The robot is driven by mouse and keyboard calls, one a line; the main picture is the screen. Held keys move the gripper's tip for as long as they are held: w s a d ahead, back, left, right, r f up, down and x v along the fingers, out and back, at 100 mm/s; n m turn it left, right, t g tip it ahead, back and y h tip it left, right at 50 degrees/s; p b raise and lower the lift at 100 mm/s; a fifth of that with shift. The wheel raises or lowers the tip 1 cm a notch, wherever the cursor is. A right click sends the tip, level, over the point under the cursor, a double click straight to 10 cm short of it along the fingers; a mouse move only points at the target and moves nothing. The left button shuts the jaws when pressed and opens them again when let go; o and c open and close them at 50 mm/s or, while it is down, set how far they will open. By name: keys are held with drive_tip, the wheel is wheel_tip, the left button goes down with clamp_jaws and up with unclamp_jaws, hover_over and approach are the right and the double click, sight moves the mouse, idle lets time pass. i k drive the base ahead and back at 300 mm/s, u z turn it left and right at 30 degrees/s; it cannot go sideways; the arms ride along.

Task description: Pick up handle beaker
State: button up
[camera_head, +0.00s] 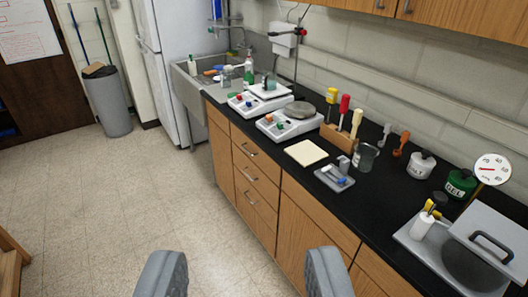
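A clear glass beaker (366,157) stands upright on the black countertop, right of the wooden block with tools. It looks like the handle beaker, but its handle is too small to make out clearly. My gripper (245,272) shows as two grey fingers at the bottom edge of the picture. They are wide apart with nothing between them. The gripper is in front of the wooden drawers, well short of the beaker.
A white square pad (306,152) and a small grey tray (334,178) lie left of the beaker. White (421,165) and green (460,184) jars stand to the right. The tiled floor (110,215) at left is clear.

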sight(269, 76)
drive_tip(key=z, duration=0.05)
drive_tip(key=i, duration=1.45)
drive_tip(key=u, duration=0.35)
drive_tip(key=i, duration=1.35)
drive_tip(key=u, duration=0.4)
drive_tip(key=i, duration=0.55)
drive_tip(key=u, duration=0.2)
